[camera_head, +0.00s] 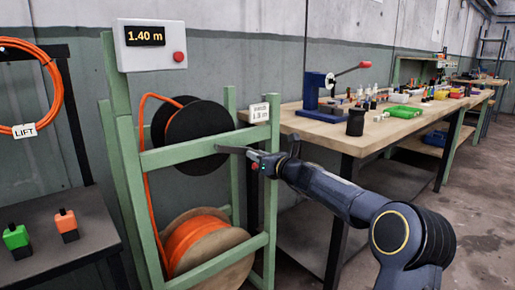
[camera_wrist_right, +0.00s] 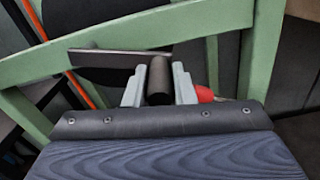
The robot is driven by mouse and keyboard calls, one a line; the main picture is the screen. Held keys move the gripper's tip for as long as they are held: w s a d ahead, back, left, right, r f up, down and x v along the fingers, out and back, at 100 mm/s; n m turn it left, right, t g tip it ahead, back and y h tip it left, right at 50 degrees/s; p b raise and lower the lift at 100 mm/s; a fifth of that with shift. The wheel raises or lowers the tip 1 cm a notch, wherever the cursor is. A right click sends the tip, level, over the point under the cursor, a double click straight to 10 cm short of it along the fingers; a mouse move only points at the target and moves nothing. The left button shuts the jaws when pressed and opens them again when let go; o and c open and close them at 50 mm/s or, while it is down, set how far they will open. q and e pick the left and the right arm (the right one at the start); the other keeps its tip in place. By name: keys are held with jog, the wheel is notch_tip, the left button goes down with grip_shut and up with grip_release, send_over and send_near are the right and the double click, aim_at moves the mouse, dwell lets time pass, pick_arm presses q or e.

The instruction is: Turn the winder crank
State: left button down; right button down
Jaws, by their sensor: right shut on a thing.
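The winder is a green frame (camera_head: 187,153) with a black drum (camera_head: 196,132) at the top and orange cable running up to it. Its grey crank arm (camera_head: 231,149) points right, toward my right gripper (camera_head: 258,159). In the right wrist view the crank arm (camera_wrist_right: 105,62) ends at a dark upright handle (camera_wrist_right: 159,82). My right gripper's two grey fingers (camera_wrist_right: 159,90) are shut on that handle, one on each side. A small red part (camera_wrist_right: 204,94) shows beside the right finger. The display box (camera_head: 151,46) above reads 1.40 m. My left gripper is out of view.
A spool of orange cable (camera_head: 200,243) sits low in the frame. A small label (camera_head: 260,112) on the right post reads 1.8 m. A wooden workbench (camera_head: 352,140) with tools stands to the right. A dark table (camera_head: 75,228) with green and orange items is at left.

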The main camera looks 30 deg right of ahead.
jog(key=shift+s+a+f+m, duration=0.1)
jog(key=shift+a+f+m, duration=0.35)
jog(key=shift+f+m, duration=0.5)
jog(key=shift+s+a+f+m, duration=0.1)
jog(key=shift+a+f+m, duration=0.5)
jog(key=shift+m, duration=0.5)
jog(key=shift+s+a+f+m, duration=0.1)
jog(key=shift+a+f+m, duration=0.25)
jog(key=shift+f+m, duration=0.65)
jog(key=shift+r, duration=0.1)
jog(key=c, duration=1.3)
grip_release()
jog(key=shift+w, duration=0.1)
jog(key=shift+o, duration=0.5)
jog(key=shift+r, duration=0.1)
jog(key=s+d, duration=0.1)
jog(key=s, duration=0.6)
jog(key=shift+s+d+p, duration=0.15)
jog(key=shift+s+p, duration=0.2)
jog(key=shift+s, duration=0.05)
